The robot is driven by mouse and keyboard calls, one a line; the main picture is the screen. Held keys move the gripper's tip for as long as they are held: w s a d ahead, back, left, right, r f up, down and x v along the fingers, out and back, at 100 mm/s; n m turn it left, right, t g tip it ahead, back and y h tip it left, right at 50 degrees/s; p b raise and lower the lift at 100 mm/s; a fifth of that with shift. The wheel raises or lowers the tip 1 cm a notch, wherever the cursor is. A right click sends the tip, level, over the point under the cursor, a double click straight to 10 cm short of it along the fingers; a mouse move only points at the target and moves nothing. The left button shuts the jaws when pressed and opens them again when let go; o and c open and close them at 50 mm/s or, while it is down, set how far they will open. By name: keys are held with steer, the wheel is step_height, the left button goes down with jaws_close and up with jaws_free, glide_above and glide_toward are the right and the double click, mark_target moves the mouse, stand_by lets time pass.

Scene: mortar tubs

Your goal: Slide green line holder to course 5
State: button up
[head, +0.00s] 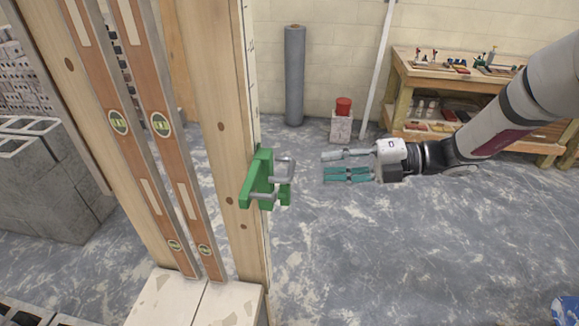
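The green line holder (259,180) is on the right edge of an upright wooden post (213,130), with grey metal loops on its right side. Tick marks run along the post's right side above the holder; their numbers are too small to read. My gripper (326,165) is to the right of the holder, pointing left toward it, with a visible gap in the picture between them. Its fingers are apart, with nothing seen between them. How far apart the gripper and holder are in depth I cannot tell.
Two spirit levels (159,110) lean on the post, which stands by pale blocks (182,300). Grey blocks (45,180) are stacked at left. A grey roll (294,75), a red-topped container (342,120) and a wooden workbench (460,77) are behind. Floor at front right is mostly clear.

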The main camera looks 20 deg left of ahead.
mark_target(291, 167)
steer(key=p+x, duration=0.1)
steer(key=x, duration=0.8)
steer(key=shift+s+a+f+p, duration=0.15)
steer(key=shift+a+p, duration=0.1)
steer(key=shift+p, duration=0.15)
jaws_close()
